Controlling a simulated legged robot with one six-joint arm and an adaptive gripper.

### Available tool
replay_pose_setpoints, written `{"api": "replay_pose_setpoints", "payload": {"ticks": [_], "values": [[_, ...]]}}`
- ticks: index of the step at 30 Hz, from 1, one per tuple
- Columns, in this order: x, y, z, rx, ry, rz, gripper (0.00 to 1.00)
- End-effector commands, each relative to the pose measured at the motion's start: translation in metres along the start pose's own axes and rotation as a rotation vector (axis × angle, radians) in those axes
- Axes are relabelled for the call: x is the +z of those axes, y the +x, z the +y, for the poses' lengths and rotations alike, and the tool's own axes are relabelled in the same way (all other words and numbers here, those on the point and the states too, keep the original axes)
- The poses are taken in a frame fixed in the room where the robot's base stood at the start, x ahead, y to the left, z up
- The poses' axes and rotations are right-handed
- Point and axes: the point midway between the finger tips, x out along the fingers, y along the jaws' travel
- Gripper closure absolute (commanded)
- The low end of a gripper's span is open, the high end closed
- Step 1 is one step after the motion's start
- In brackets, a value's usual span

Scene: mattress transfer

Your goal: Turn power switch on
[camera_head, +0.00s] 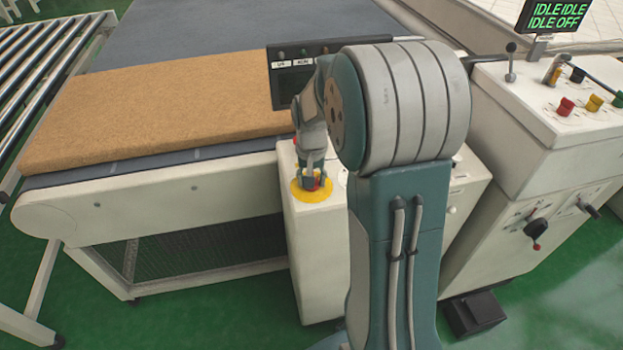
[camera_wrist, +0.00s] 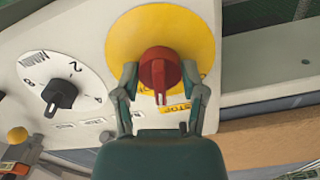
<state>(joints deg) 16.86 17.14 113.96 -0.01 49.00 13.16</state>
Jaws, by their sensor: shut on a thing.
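A red rotary switch knob (camera_wrist: 155,72) sits on a round yellow plate (camera_wrist: 187,27) on the white control cabinet (camera_head: 316,240). In the wrist view my gripper (camera_wrist: 158,80) has its two fingers on either side of the knob, shut on it. In the head view my gripper (camera_head: 314,178) is down over the yellow plate, and only a little red shows between the fingers. The knob's pointer faces down in the wrist view, towards a partly covered label. My arm hides part of the cabinet top in the head view.
A black numbered dial (camera_wrist: 60,95) is beside the yellow plate. A tan mattress (camera_head: 160,105) lies on the conveyor at left. A second console (camera_head: 545,120) with a lever and coloured buttons stands at right. The screen (camera_head: 555,15) reads IDLE IDLE, IDLE OFF.

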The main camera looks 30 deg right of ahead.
Motion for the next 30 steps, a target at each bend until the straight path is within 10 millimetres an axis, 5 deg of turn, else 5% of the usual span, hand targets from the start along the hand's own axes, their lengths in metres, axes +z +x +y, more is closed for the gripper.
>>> {"api": "replay_pose_setpoints", "payload": {"ticks": [15, 30], "values": [[-0.0025, -0.0014, -0.0012, -0.005, 0.418, 0.009, 0.94], [-0.0028, -0.0017, -0.0013, -0.006, 0.556, 0.010, 0.94]]}}
